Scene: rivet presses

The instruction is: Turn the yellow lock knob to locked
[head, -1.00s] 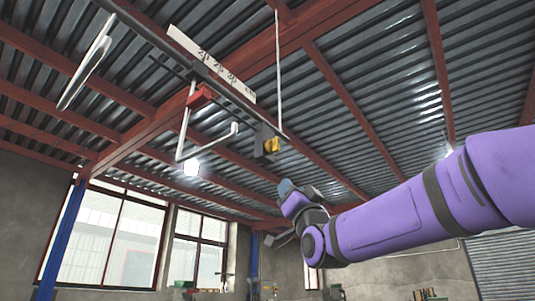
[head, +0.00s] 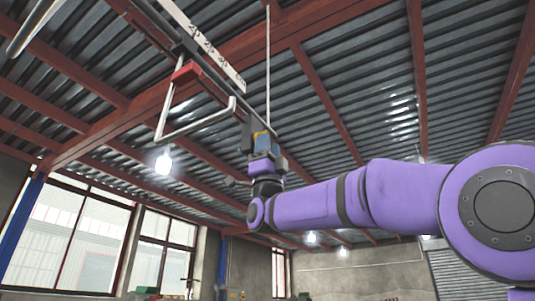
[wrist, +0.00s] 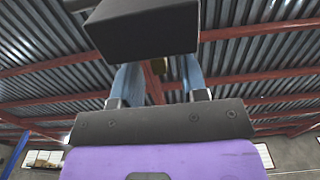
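The yellow lock knob (head: 260,136) sits high up, on the right side of a dark block (head: 247,137) at the end of an overhead rail. My gripper (head: 266,143) points upward at the knob, and its blue fingers partly cover it. The dark block (wrist: 142,28) hides the fingertips there. I cannot tell whether either finger touches the knob, nor which setting it is at.
A bent white bar (head: 200,124) with a red block (head: 186,72) hangs left of the knob. A marked white board (head: 203,42) runs along the rail above. A thin white rod (head: 268,65) rises from beside the dark block. Open air lies below.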

